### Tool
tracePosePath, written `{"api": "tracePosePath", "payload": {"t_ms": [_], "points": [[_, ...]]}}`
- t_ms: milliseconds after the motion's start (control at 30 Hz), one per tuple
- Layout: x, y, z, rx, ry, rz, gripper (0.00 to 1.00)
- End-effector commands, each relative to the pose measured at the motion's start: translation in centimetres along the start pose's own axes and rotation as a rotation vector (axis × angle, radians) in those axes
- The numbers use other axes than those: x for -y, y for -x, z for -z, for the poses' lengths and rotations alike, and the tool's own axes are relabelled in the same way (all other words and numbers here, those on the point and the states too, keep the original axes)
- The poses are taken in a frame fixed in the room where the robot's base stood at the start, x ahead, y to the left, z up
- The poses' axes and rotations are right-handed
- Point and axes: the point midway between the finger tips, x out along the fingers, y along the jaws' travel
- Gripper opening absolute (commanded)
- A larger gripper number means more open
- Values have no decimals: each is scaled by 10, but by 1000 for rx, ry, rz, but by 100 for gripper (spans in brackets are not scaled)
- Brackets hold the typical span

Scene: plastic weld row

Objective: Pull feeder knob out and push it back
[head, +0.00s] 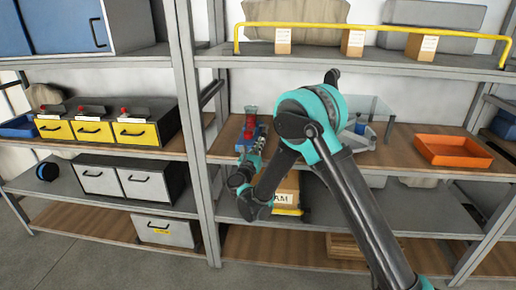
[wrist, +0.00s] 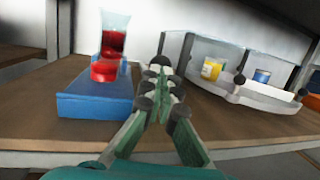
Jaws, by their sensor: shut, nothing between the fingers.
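The feeder appears to be the blue box (wrist: 95,97) on the wooden shelf, with a red block and a clear hopper (wrist: 113,38) of red material on top. In the head view the blue and red feeder (head: 250,122) stands at the left end of the middle shelf, partly behind my arm. My gripper (wrist: 160,82) is shut and empty, just right of the blue box in the wrist view. In the head view my gripper (head: 252,158) is in front of the feeder. I cannot clearly make out the feeder knob; the fingers may hide it.
A clear-walled station (wrist: 225,70) with a yellow cup (wrist: 211,69) and a blue cup (wrist: 261,76) stands to the right. An orange tray (head: 453,150) lies further right. A cardboard box (head: 287,192) is on the shelf below. A grey upright (head: 192,110) stands left of the feeder.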

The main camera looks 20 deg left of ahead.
Motion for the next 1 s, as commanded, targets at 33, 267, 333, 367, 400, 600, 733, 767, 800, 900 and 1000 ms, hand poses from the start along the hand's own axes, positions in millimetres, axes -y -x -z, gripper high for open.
{"api": "tracePosePath", "payload": {"t_ms": [33, 267, 333, 367, 400, 600, 733, 767, 800, 900, 1000], "points": [[0, -1, 0, 0, 0, 0, 0], [0, -1, 0, 0, 0, 0, 0], [0, -2, 0, 0, 0, 0, 0], [-1, -4, 1, 0, 0, 0, 0], [-2, -9, 2, 0, 1, 1, 0], [-10, -52, 10, 0, 2, 1, 0], [-15, -73, 14, 1, 1, 1, 0], [-16, -76, 15, 1, 1, 0, 0], [-16, -79, 15, 1, 1, -1, 0], [-17, -81, 16, 1, 1, -1, 0], [-17, -82, 15, 1, 1, -1, 0]]}}
